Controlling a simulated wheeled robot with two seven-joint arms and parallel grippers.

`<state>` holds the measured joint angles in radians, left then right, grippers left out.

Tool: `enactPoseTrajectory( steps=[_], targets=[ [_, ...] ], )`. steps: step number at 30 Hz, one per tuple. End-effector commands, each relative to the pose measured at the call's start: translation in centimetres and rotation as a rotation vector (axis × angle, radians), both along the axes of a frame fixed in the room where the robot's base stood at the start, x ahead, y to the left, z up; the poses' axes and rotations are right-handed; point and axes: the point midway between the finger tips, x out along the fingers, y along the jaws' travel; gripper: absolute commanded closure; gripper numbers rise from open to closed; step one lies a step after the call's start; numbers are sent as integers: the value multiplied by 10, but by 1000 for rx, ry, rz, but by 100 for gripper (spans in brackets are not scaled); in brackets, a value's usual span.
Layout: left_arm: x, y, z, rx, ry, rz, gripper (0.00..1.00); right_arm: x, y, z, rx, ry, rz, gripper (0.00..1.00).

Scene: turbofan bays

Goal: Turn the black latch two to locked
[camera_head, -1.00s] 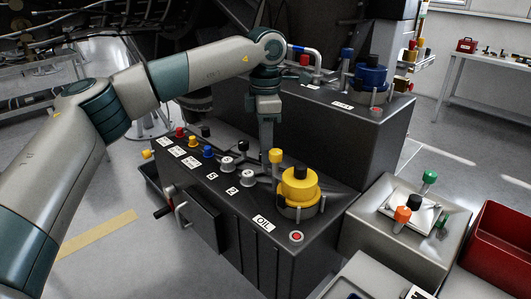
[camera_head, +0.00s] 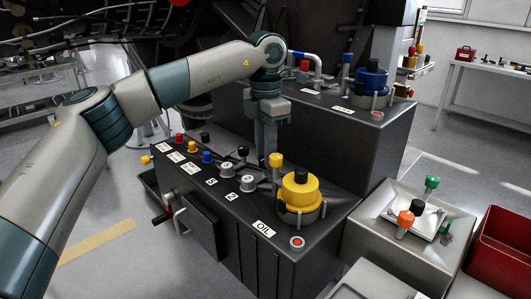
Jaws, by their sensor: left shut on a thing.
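Two grey-white round latches with small tags sit on the top of the dark front cabinet. The left one (camera_head: 227,170) has a black-topped handle standing behind it. My right gripper is not in view.
Red, yellow and blue knobs line the cabinet's left. A taller dark block with a blue cap (camera_head: 371,76) rises behind. A red bin (camera_head: 499,250) is far right.

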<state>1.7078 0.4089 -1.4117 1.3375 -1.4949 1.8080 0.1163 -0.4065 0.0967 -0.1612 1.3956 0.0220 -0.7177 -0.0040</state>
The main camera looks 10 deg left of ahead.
Motion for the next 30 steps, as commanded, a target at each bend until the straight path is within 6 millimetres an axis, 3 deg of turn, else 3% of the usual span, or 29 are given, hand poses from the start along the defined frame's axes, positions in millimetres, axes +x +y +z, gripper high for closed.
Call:
enactPoseTrajectory(
  steps=[2, 3, 5, 20, 26, 30],
  targets=[
    [1, 0, 3, -2, -6, 2, 100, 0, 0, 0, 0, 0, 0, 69],
    [1, 0, 3, -2, -6, 2, 73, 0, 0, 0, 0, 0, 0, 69],
    [1, 0, 2, -2, -6, 2, 59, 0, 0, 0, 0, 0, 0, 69],
    [1, 0, 8, -2, -3, 1, 59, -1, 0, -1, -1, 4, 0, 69],
    [1, -1, 30, -1, -5, 1, 59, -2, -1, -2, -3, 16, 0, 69],
    [1, 0, 56, -2, -5, 1, 59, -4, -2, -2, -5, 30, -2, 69]
  ],
)
